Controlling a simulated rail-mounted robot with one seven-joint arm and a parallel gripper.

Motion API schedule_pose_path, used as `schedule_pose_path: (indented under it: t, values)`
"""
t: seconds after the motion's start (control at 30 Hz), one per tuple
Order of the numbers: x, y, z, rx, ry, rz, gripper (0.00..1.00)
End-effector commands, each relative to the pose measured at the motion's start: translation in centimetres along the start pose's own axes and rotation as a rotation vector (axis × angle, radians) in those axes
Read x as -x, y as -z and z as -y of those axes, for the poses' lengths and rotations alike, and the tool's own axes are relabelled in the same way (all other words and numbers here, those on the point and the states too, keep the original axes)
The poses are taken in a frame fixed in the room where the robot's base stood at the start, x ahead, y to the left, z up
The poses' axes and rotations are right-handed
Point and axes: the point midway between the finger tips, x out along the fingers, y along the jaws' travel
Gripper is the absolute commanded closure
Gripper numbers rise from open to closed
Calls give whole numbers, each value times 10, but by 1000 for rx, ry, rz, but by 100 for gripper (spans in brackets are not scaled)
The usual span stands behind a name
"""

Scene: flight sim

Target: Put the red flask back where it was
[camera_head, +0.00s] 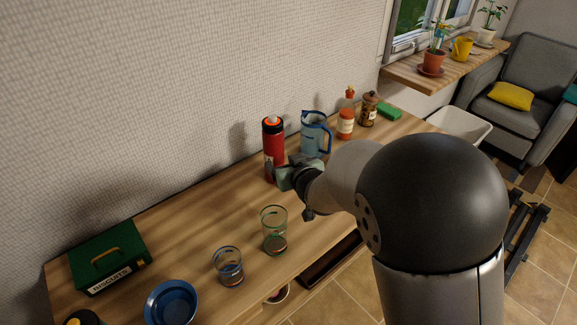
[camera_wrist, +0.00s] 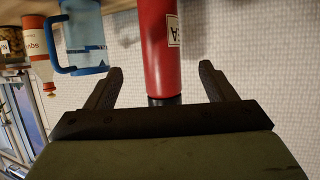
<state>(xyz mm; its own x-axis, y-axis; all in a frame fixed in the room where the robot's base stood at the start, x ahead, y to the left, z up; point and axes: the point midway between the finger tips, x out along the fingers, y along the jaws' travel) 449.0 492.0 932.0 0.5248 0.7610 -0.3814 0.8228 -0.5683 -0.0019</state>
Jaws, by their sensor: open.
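The red flask (camera_head: 272,150) stands upright on the wooden counter near the wall, with a black cap and an orange top. My gripper (camera_head: 288,176) is right by it, on its near side. In the wrist view the red flask (camera_wrist: 161,48) lies between the two spread dark fingers of my gripper (camera_wrist: 160,82). There is a visible gap on both sides of the flask, so the jaws are open. A label shows at the flask's right edge in the wrist view. The lower part of the flask is partly hidden by my gripper in the head view.
A blue jug (camera_head: 315,134) stands just right of the flask. A sauce bottle (camera_head: 346,122), a jar (camera_head: 368,110) and a green sponge (camera_head: 389,111) are beyond it. Two glasses, one green-rimmed (camera_head: 274,232), a blue bowl (camera_head: 171,303) and a green biscuit box (camera_head: 110,258) occupy the left.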

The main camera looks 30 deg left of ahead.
Motion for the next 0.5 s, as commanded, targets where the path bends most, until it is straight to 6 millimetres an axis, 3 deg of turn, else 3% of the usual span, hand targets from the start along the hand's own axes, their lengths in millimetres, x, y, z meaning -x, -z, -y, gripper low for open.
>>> schedule_pose_path:
  t: [0.37,0.47,0.5]
  values:
    - [9,0,-3,-1,-5,4,23]
    - [22,-2,-26,-22,-54,38,23]
    - [32,-4,-44,-40,-92,67,23]
